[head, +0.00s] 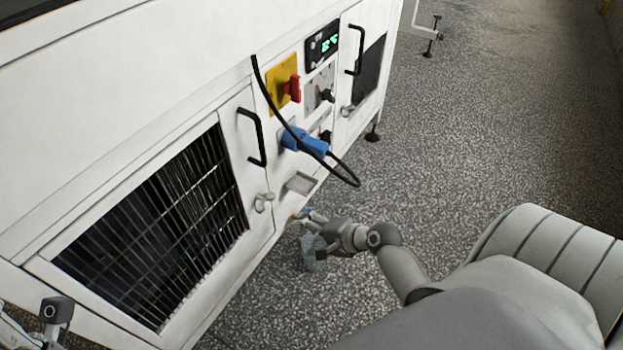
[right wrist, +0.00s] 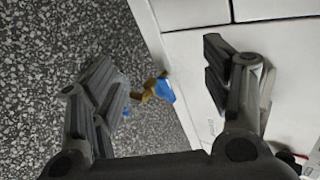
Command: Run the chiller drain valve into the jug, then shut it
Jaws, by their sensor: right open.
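The drain valve (right wrist: 153,90), brass with a blue handle, sticks out low from the white chiller cabinet. It also shows small in the head view (head: 302,215). My right gripper (right wrist: 158,72) is open, with the valve between its spread fingers in the picture; I see no contact. In the head view my right gripper (head: 318,232) is beside the valve, low at the cabinet. The jug (head: 313,258), clear and bluish, stands on the floor below it, partly hidden by the gripper. Part of my left arm shows at the bottom left corner; its jaws are not clear.
The cabinet front carries a barred grille (head: 160,225), black door handles (head: 253,137), a red switch on a yellow plate (head: 284,84), a lit display (head: 322,45) and a blue plug (head: 305,142) with a looping black cable. The speckled floor (head: 460,130) to the right is clear.

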